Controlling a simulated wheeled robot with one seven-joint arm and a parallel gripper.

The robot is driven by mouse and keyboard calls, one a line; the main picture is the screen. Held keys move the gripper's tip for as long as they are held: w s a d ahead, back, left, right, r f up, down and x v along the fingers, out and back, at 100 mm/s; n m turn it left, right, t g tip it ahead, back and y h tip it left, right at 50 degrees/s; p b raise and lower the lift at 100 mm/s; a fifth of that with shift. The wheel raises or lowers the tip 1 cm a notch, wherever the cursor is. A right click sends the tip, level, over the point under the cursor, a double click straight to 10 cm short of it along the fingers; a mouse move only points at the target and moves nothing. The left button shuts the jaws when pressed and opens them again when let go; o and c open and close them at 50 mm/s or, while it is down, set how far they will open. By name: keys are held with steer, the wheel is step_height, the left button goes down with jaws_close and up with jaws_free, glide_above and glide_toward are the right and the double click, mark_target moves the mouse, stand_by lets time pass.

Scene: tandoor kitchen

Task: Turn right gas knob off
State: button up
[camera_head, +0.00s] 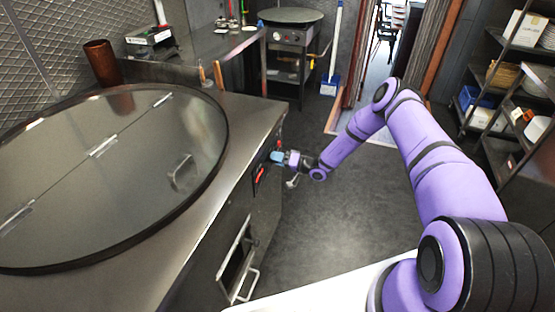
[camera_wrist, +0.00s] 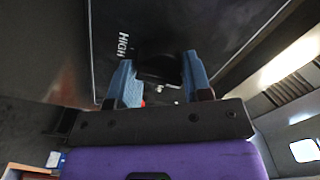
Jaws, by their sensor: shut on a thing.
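The right gas knob (camera_wrist: 160,68) is a dark knob on a black control panel (camera_wrist: 205,28). A white "HIGH" label is printed to its left in the wrist view. My gripper (camera_wrist: 159,62) has blue fingers, one on each side of the knob, shut on it. In the head view my gripper (camera_head: 277,157) is against the front of the steel tandoor counter (camera_head: 232,140). The knob is hidden behind the fingers there, and its exact angle is hard to tell.
A red handle (camera_head: 260,175) is on the counter front, left of my gripper. A round lid (camera_head: 110,170) with a dark rim covers the counter top. A door handle (camera_head: 247,285) sticks out lower down. The floor (camera_head: 330,190) beside the counter is clear. Shelves (camera_head: 510,90) stand at right.

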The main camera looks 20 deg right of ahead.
steer(key=o, duration=0.9)
steer(key=v, duration=1.1)
